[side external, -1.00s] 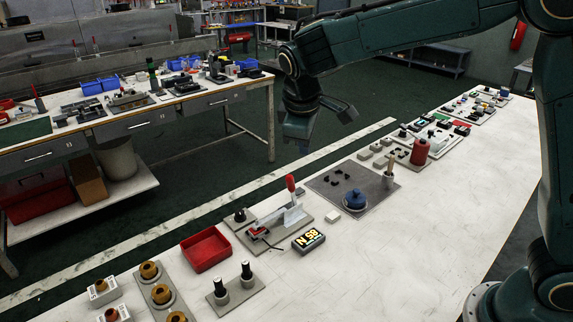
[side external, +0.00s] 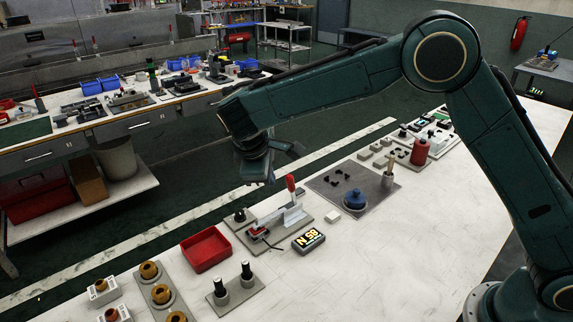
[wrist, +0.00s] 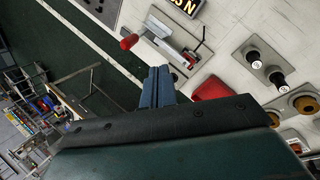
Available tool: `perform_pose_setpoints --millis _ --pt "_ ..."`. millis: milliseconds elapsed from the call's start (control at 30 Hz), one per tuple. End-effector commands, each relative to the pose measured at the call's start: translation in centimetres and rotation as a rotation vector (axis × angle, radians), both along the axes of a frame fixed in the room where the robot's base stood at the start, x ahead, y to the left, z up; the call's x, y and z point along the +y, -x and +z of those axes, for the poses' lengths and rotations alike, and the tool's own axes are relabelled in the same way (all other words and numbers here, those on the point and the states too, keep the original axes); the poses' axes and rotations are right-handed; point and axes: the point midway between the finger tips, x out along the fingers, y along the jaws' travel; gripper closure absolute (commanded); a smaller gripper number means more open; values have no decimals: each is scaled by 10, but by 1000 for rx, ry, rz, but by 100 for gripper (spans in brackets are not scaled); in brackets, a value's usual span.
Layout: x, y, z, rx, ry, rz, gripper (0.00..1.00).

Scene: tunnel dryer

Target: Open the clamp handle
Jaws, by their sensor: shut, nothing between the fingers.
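The clamp (side external: 292,215) is a pale metal toggle clamp on a grey base plate. Its red handle (side external: 291,183) stands upright in the side view. In the wrist view the red handle (wrist: 129,42) points left, and the metal clamp body (wrist: 165,35) lies to its right. My gripper (side external: 258,182) is shut and empty, above the table's far side, just left of the handle in the side picture. In the wrist view my gripper (wrist: 158,70) shows its closed fingers below the clamp, apart from the handle in the picture.
A red tray (side external: 206,249) is left of the clamp. A display box (side external: 308,240) sits right of it, and a black knob (side external: 240,215) stands close behind. Two black-handled posts (side external: 246,270) are in front. A blue-knobbed part (side external: 355,199) stands on a grey mat farther right.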

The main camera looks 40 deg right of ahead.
Motion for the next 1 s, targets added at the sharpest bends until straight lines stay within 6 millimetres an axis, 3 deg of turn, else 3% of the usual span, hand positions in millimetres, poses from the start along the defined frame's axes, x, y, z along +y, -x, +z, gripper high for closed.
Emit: perform_pose_setpoints --millis 467,1000 --pt "-7 -2 -13 3 1 -1 100" --pt "-38 -15 -81 3 1 -3 100"
